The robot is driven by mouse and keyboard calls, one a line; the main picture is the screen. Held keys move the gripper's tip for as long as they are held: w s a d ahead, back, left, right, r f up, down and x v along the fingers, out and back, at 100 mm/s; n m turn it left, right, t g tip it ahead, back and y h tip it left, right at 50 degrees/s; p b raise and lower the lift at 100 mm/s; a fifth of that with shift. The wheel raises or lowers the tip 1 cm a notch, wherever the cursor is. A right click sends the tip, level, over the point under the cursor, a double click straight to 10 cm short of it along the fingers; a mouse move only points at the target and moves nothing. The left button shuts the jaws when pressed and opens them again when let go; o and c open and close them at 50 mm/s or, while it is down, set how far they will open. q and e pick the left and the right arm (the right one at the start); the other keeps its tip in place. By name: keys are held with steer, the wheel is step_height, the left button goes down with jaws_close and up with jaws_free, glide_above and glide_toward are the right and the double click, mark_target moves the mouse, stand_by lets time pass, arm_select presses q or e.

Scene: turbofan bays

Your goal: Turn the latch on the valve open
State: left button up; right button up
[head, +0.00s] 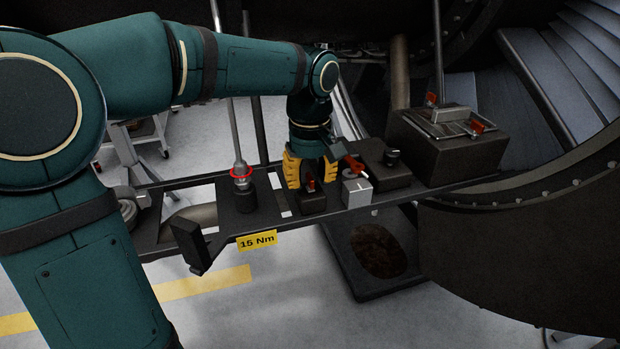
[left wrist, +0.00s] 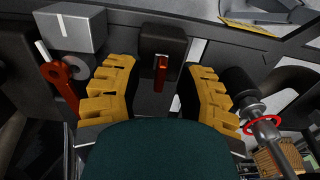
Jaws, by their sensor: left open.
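A small red latch (head: 311,186) stands on a dark block (head: 313,203) on the bench rail. In the left wrist view the red latch (left wrist: 161,70) sits between my fingers, with the dark block (left wrist: 163,40) behind it. My left gripper (head: 310,176) points down over it with yellow fingers spread; gaps show on both sides of the latch, so I see no grip. Beside it is a light grey block (head: 357,192) with a red lever (head: 356,168). The frames do not show which fitting is the valve. My right gripper is out of view.
A rod with a red ring (head: 241,172) rises from a black socket left of the gripper. A dark box (head: 447,148) with red clips stands at the right end. A yellow "15 Nm" label (head: 257,240) is on the front edge.

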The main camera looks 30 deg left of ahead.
arm_select(q)
steer(key=shift+f, duration=0.1)
jaws_close()
steer(key=shift+m, duration=0.4)
steer(key=m+p, duration=0.2)
steer(key=m, duration=0.1)
steer(key=shift+m, duration=0.3)
steer(key=m+p, duration=0.3)
steer(key=m, duration=0.2)
steer(key=shift+m, duration=0.3)
steer(key=m+p, duration=0.1)
steer(key=m, duration=0.3)
steer(key=shift+p, duration=0.4)
steer(key=shift+m+p, duration=0.6)
steer(key=shift+m, duration=1.4)
